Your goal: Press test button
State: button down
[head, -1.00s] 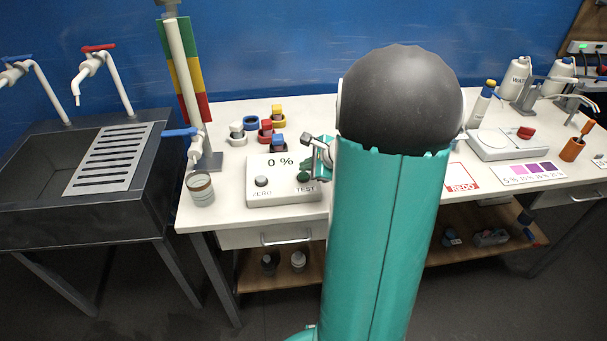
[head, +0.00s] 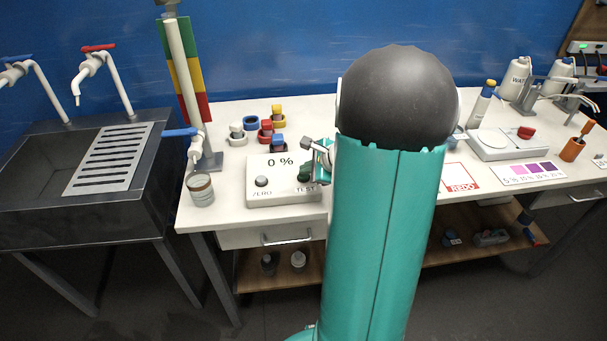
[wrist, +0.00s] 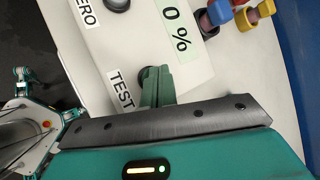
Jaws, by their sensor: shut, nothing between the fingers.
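The white meter box (head: 283,193) stands on the bench, with "0 %" on its display, a grey ZERO button (head: 261,181) at left and a TEST label at right. In the wrist view, the dark TEST button (wrist: 150,74) shows beside its label (wrist: 121,90), partly hidden by my gripper. My gripper (head: 304,174) is shut and empty, its green fingertips at the TEST button. In the wrist view the fingertips (wrist: 157,78) overlap the button; I cannot tell whether they touch or press it.
A glass cup (head: 201,189) stands left of the meter, below a blue-handled tap. Several coloured plugs (head: 266,131) sit behind it. A sink (head: 60,210) is at far left. My arm hides the bench to the right of the meter.

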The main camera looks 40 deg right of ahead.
aim_at(307, 176)
jog(key=shift+f, duration=0.3)
dwell(0.5)
jog(key=shift+r, duration=0.95)
jog(key=shift+r, duration=0.15)
jog(key=shift+r, duration=2.4)
